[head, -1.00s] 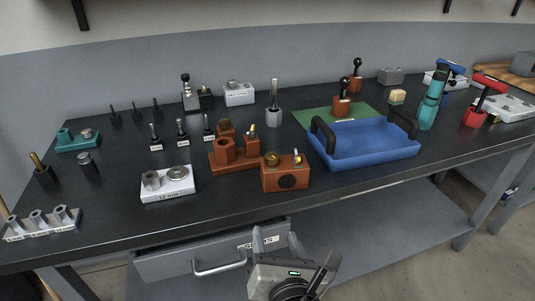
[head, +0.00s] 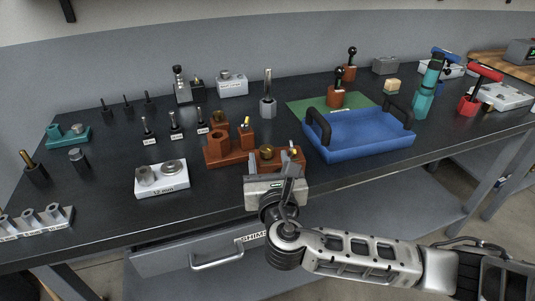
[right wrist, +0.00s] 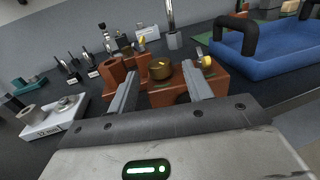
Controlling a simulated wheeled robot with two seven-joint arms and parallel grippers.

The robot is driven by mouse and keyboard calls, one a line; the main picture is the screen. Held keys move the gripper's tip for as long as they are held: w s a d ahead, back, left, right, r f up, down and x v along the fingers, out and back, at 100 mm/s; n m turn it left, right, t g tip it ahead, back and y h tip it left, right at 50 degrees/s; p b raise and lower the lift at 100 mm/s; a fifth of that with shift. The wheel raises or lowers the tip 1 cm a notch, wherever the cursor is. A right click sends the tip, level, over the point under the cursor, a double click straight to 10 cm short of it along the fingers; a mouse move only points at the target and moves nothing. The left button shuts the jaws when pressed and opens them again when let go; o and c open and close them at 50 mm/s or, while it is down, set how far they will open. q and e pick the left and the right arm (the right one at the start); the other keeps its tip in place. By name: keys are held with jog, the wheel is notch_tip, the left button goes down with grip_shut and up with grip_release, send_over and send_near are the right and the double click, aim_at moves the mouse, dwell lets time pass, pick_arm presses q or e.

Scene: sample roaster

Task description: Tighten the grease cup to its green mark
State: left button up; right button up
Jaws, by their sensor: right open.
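The grease cup looks to be the round brass cap (head: 267,152) on top of a small orange-brown block (head: 283,158) near the front edge of the bench. My right gripper (head: 272,168) is in front of the block, open and empty. In the right wrist view its fingers (right wrist: 158,82) point at the block, with the cap between them in the picture and beyond their tips. My left gripper is not in view.
A taller orange-brown fixture (head: 229,155) stands left of the block. A blue tray (head: 360,140) with black handles lies to the right. A white 12 mm holder (head: 162,181) is at the left front. A drawer (head: 200,244) is below the bench edge.

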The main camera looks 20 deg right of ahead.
jog(key=shift+w+d, duration=0.2)
jog(key=shift+w, duration=1)
jog(key=c, duration=1)
jog(key=shift+h, duration=0.3)
jog(key=shift+a+r+m+g+h+p, duration=0.15)
jog(key=shift+m+g+h+p, duration=0.15)
jog(key=shift+m+h+p, duration=0.4)
jog(key=shift+a+f+m+g+h+p, duration=0.15)
jog(key=shift+m+g+h+p, duration=0.2)
jog(key=shift+m+h, duration=0.4)
jog(key=shift+w+a+m+g+h+p, duration=0.1)
jog(key=shift+m+g+h+p, duration=0.25)
jog(key=shift+m+g+h, duration=0.65)
jog(key=shift+m+g+h+p, duration=0.35)
jog(key=shift+m+h, duration=0.2)
jog(key=shift+h, duration=0.9)
